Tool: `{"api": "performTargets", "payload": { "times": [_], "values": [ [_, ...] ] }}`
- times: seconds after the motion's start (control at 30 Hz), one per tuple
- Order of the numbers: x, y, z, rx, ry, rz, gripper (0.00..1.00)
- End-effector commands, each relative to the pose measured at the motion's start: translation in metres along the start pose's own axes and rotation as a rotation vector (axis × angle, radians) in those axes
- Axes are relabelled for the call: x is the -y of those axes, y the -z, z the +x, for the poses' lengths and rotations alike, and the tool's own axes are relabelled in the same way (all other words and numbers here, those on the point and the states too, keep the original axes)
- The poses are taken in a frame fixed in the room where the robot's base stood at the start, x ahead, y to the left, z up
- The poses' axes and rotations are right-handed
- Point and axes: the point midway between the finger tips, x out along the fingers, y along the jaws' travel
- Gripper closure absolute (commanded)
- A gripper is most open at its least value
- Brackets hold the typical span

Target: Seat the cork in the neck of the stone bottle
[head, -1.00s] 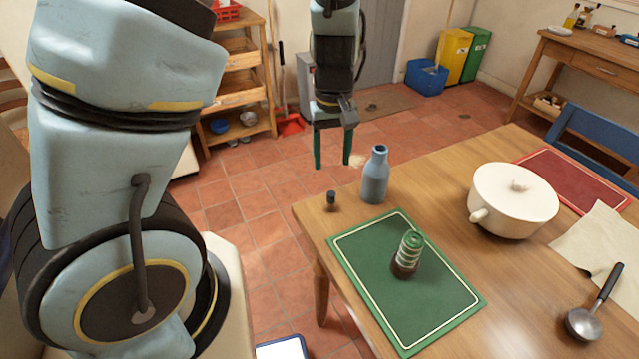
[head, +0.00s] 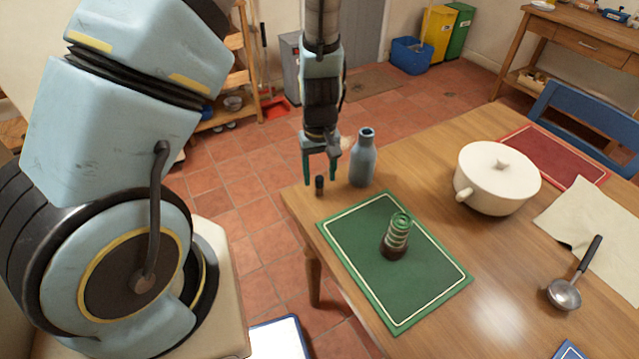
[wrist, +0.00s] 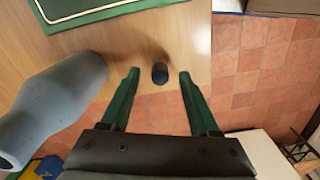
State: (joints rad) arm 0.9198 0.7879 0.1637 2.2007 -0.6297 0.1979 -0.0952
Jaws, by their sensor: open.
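The stone bottle (head: 363,160) is blue-grey and stands upright near the table's far left corner, its neck open at the top. In the wrist view the bottle (wrist: 52,105) is at the left, beside my gripper's left finger. The cork (head: 319,186) is a small dark cylinder standing on the table left of the bottle, near the edge. My gripper (head: 319,181) has green fingers and is open above the cork. In the wrist view the cork (wrist: 160,73) lies between the two open fingertips, touching neither as far as I can tell.
A green mat (head: 430,282) with a ribbed, green-topped jar (head: 396,238) lies in front of the bottle. A white lidded pot (head: 497,182), a red mat (head: 550,152), a cloth (head: 590,218) and a ladle (head: 566,291) are farther right. The table edge is close to the cork.

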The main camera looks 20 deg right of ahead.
Motion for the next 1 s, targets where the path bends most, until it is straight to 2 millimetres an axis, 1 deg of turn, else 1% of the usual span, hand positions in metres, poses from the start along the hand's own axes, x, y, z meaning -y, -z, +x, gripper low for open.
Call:
{"api": "performTargets", "payload": {
  "times": [0.1,0.27,0.37,0.83,1.0],
  "values": [
    [0.0001,0.0003,0.0040,-0.001,0.000,0.000,0.38],
    [-0.0001,0.0003,0.0041,-0.002,-0.001,0.001,0.38],
    [0.0000,0.0002,0.0041,-0.001,0.000,0.001,0.47],
    [0.0000,0.0001,0.0039,-0.001,0.000,0.000,1.00],
    [0.0000,0.0001,0.0039,-0.001,0.000,0.000,1.00]
  ]
}}
